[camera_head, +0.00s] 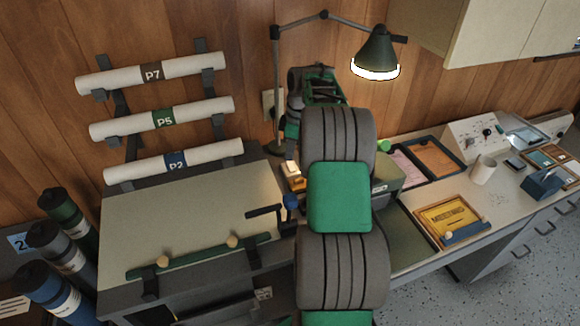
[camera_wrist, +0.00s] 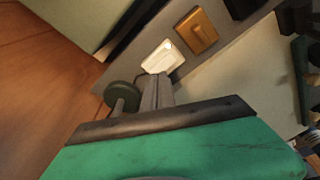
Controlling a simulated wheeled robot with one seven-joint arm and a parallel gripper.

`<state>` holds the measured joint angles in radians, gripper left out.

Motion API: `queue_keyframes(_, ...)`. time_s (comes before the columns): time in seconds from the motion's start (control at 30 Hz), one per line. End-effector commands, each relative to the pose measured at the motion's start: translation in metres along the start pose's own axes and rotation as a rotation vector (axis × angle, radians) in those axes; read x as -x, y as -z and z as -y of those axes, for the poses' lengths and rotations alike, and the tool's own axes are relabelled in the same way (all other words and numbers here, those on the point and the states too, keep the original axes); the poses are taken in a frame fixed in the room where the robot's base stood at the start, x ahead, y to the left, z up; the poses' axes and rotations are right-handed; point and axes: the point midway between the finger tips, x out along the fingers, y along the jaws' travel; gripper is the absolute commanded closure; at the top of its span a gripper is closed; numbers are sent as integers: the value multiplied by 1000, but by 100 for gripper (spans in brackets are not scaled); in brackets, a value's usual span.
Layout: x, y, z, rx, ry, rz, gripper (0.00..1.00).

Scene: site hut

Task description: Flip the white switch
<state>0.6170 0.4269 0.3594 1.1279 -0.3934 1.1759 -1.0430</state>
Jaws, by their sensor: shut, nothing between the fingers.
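The white switch (camera_wrist: 162,57) is a pale plate on a grey strip in the wrist view. A brass-coloured plate (camera_wrist: 197,31) sits beside it, up and to the right. My gripper (camera_wrist: 155,80) is shut and empty, its fingertips just below the white switch. Whether they touch it, I cannot tell. In the head view, a small pale block (camera_head: 291,168) beside the drawing board seems to be this switch.
A dark round disc with a stem (camera_wrist: 122,95) is close to the left of my fingers. The lamp (camera_head: 376,52) reaches over my arm. The drawing board (camera_head: 190,215) lies left; the desk on the right holds trays and a white mug (camera_head: 482,170).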

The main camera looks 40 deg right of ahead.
Motion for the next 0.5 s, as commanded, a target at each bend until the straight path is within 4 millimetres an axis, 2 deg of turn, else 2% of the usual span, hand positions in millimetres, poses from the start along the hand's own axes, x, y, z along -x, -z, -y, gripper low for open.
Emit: queue_keyframes(0.5,-9,-1,0,0,0,0,100)
